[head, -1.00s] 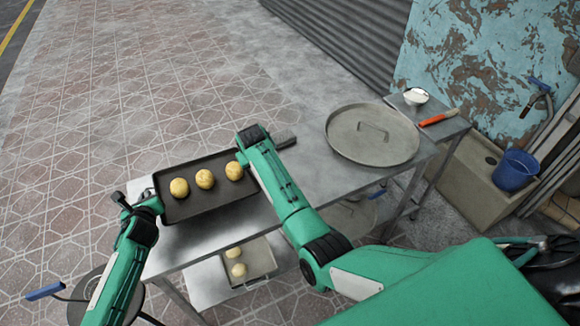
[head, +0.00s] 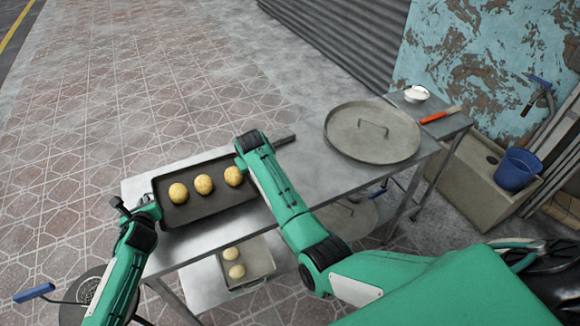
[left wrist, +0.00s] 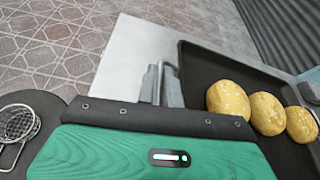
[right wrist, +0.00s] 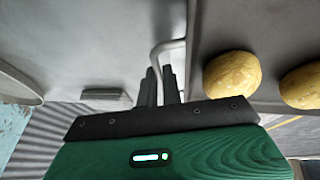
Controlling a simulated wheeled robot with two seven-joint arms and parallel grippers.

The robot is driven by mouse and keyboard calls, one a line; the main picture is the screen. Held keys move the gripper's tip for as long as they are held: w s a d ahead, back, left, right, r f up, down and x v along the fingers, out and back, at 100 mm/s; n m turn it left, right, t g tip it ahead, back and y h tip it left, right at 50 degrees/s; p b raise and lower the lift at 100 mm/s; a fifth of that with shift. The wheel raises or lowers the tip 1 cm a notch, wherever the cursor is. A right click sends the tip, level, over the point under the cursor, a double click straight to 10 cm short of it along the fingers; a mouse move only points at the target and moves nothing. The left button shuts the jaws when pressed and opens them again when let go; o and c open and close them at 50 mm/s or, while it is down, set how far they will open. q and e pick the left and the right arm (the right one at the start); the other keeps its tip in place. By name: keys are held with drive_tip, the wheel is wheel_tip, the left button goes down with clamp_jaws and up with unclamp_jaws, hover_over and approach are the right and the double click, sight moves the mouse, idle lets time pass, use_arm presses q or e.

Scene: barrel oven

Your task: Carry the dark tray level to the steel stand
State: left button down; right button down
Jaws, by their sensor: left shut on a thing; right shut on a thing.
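The dark tray (head: 210,208) carries three round golden buns (head: 204,184) in a row and looks about level. It is over the left part of the steel stand (head: 300,180); I cannot tell whether its underside touches the top. My left gripper (left wrist: 163,84) is shut on the wire handle at the tray's left end. My right gripper (right wrist: 160,86) is shut on the handle at the other end. In the head view, my right arm hides that handle.
A white bowl (head: 416,94) and a red-handled tool (head: 436,116) are at the far right. A smaller tray with buns (head: 246,270) sits on the lower shelf.

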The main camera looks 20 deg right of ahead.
use_arm(q)
drive_tip(key=shift+f+b, duration=0.4)
drive_tip(key=shift+f, duration=0.1)
use_arm(e)
drive_tip(key=shift+f, duration=0.5)
use_arm(q)
drive_tip(key=c, duration=1.6)
unclamp_jaws()
use_arm(e)
drive_tip(key=c, duration=1.6)
unclamp_jaws()
use_arm(q)
drive_tip(key=shift+o, duration=0.2)
drive_tip(key=shift+s, duration=0.15)
drive_tip(key=v, duration=1.1)
drive_tip(key=shift+s+r, duration=0.2)
drive_tip(key=shift+s, duration=0.1)
use_arm(e)
drive_tip(key=v, duration=1.2)
use_arm(q)
drive_tip(key=shift+s, duration=0.1)
